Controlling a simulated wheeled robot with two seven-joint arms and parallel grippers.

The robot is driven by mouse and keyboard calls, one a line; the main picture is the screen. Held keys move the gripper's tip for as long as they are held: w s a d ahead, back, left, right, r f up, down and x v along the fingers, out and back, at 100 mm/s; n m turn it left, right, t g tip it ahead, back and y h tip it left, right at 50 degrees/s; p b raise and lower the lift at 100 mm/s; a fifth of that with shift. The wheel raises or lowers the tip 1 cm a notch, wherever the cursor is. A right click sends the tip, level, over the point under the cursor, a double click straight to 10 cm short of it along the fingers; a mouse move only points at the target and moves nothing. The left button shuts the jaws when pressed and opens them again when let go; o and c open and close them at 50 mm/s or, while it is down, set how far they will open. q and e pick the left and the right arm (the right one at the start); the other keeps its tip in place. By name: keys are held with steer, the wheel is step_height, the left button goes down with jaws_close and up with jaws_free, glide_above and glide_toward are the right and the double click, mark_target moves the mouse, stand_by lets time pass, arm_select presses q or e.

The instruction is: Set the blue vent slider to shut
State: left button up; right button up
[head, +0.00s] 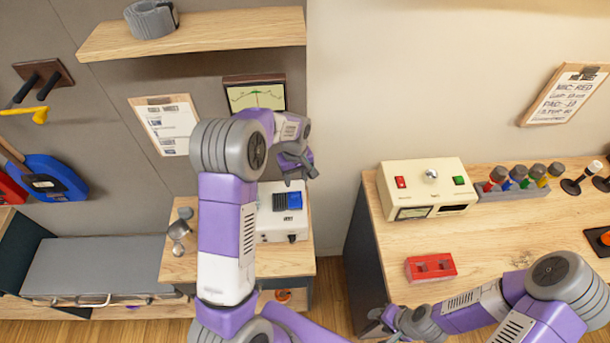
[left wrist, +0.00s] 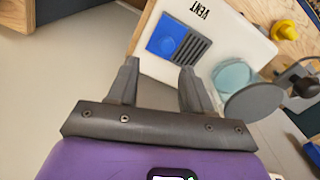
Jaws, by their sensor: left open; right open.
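A white box (head: 283,227) stands on the small wooden table below my left arm. In the left wrist view the white vent panel (left wrist: 232,42) reads "VENT" and carries a blue slider plate (left wrist: 166,42). The plate sits beside a dark slotted grille (left wrist: 193,50), whose slots are visible. The blue part also shows in the head view (head: 293,200). My left gripper (head: 301,177) is open and empty above the box; in the left wrist view its fingers (left wrist: 160,85) point at the panel, apart from the slider. My right gripper (head: 396,327) is open, low by the right table.
A metal figure (head: 181,231) stands left of the box. A round grey disc (left wrist: 254,101) and yellow knob (left wrist: 284,30) are near the panel in the left wrist view. The right table holds a cream switch box (head: 425,187) and a red block (head: 431,267).

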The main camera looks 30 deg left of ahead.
mark_target(295, 194)
arm_select(q)
steer(key=shift+s+f, duration=0.3)
steer(key=shift+f, duration=0.05)
steer(key=shift+s+f+p, duration=0.15)
steer(key=shift+s+f, duration=0.05)
steer(key=shift+f, duration=1.35)
steer(key=shift+s+f+p, duration=0.15)
steer(key=shift+s+f, duration=0.05)
steer(key=shift+f, duration=1.35)
jaws_close()
